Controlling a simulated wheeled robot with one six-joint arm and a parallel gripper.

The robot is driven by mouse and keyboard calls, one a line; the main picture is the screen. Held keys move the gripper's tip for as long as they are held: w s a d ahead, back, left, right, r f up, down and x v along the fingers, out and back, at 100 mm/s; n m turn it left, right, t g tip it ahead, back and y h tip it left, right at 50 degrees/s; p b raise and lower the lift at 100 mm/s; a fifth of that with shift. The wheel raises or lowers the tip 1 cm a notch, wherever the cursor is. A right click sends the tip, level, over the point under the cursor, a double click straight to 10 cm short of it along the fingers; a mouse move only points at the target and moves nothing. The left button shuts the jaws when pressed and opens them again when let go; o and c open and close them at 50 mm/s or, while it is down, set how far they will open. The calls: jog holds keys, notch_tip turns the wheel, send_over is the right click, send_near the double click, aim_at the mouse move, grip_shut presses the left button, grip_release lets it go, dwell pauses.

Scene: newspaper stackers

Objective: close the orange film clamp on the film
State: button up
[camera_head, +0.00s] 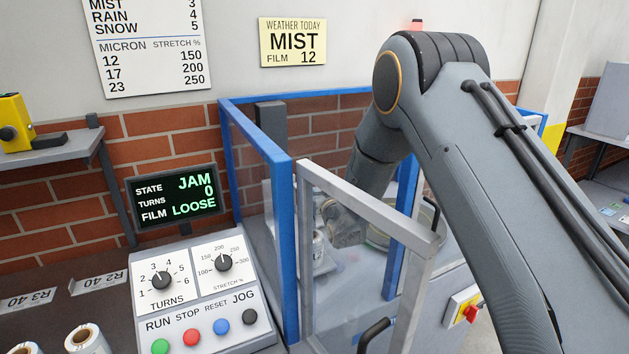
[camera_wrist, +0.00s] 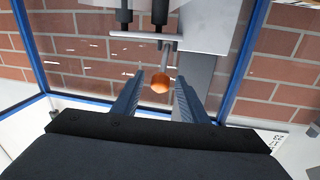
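The orange film clamp shows in the wrist view as a round orange knob (camera_wrist: 160,84) below a grey rod and bar. My gripper (camera_wrist: 159,88) is open, with one finger on each side of the knob in the picture. The knob appears at or just beyond the fingertips; I cannot tell whether it is between them in depth. No contact shows. The film itself is not clear in the wrist view. In the head view my arm reaches into the blue-framed enclosure, and the clamp and my fingertips are hidden there.
The display (camera_head: 178,197) reads state JAM, turns 0, film LOOSE. A control panel (camera_head: 205,295) with dials and coloured buttons stands front left. Blue posts (camera_head: 283,220), a grey door frame (camera_head: 308,270) and a black handle (camera_head: 372,335) border the enclosure around my arm.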

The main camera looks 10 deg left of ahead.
jog(key=shift+w+a, duration=0.2)
jog(key=shift+w, duration=0.1)
grip_shut()
jog(key=shift+w+d, duration=0.1)
